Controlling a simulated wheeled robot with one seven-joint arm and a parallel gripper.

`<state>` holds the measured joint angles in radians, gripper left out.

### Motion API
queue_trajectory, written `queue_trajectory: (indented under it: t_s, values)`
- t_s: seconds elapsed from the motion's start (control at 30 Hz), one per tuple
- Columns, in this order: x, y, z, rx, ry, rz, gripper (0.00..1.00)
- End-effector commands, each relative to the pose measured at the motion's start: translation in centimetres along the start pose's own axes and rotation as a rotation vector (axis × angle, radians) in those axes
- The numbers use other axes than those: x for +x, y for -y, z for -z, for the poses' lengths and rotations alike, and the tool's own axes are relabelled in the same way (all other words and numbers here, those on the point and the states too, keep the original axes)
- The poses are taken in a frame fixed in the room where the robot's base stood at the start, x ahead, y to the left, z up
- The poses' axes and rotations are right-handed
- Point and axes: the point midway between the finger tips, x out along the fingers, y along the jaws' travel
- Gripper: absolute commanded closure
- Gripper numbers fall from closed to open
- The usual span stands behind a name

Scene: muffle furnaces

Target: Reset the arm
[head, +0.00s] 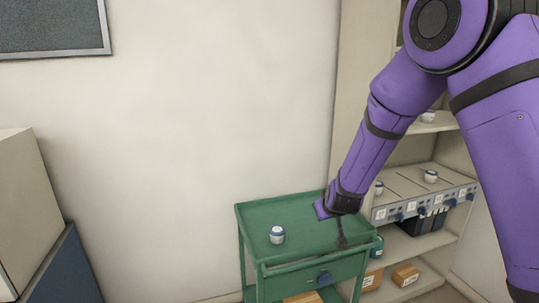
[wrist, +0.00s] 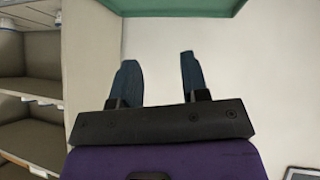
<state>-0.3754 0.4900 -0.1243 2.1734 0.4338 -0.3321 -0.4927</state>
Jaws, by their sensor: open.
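My purple arm reaches down from the upper right in the head view. My gripper (head: 341,240) hangs at the right side of the green cart (head: 283,267), by its top. In the wrist view the two dark fingers of my gripper (wrist: 158,60) stand apart with nothing between them. The green cart's edge (wrist: 180,6) shows beyond the fingertips there. A small white and blue crucible-like pot (head: 277,235) stands upright on the cart top, to the left of my gripper and apart from it.
A shelf unit (head: 336,110) with several levels stands at the right, partly behind my arm. Small white pots (head: 431,176) sit on its labelled shelf, with boxes (head: 405,275) below. A beige cabinet (head: 22,200) stands at the left. The wall between is bare.

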Motion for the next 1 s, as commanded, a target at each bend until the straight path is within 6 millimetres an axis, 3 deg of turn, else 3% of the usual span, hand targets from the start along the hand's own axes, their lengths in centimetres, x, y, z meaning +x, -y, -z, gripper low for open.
queue_trajectory:
  t_s: [0.2,0.47,0.77,1.0]
  values:
    - [-7.3,-2.4,2.0,0.076,0.029,0.071,0.58]
    - [-16.0,-4.9,2.3,0.142,0.077,0.134,0.58]
    - [-26.0,-7.1,0.3,0.194,0.142,0.167,0.58]
    - [-33.4,-8.3,-3.1,0.228,0.203,0.157,0.58]
